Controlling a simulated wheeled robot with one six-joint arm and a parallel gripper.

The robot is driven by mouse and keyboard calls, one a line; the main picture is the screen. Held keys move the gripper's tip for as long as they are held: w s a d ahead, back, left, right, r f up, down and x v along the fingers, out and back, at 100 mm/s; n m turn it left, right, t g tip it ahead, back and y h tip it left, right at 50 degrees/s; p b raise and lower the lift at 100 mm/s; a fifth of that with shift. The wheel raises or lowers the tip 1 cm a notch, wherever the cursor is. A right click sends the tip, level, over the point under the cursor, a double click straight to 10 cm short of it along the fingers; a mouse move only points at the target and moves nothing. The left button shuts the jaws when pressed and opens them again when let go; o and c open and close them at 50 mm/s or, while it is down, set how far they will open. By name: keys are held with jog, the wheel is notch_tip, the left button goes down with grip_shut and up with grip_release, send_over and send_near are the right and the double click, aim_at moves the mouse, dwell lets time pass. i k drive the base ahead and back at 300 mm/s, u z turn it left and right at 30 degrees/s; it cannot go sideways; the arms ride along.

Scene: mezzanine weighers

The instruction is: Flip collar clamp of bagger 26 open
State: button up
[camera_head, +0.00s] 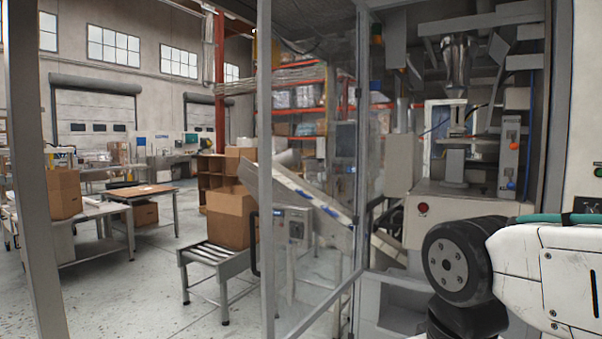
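A bagging machine (455,205) stands at the right inside a grey frame. A shiny metal funnel-shaped part (457,62), perhaps its forming collar, hangs near the top. I cannot make out the collar clamp or its position. No number 26 is readable. Below the funnel are a grey block with a rod and a bracket with an orange knob (513,135). My arm's black joint and white link cover the lower right and hide part of the machine. My gripper is not in view.
A framed clear door panel (315,250) stands left of the machine's opening. Behind it, an inclined conveyor (318,207) and a control box (292,226) show. A roller table (215,256) carries a cardboard box (231,217). Grey floor (125,305) is free at the left.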

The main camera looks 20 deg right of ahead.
aim_at(514, 145)
jog(key=u, duration=1.65)
jog(key=i, duration=2.55)
jog(key=z, duration=3.8)
jog(key=i, duration=0.55)
jog(key=z, duration=0.5)
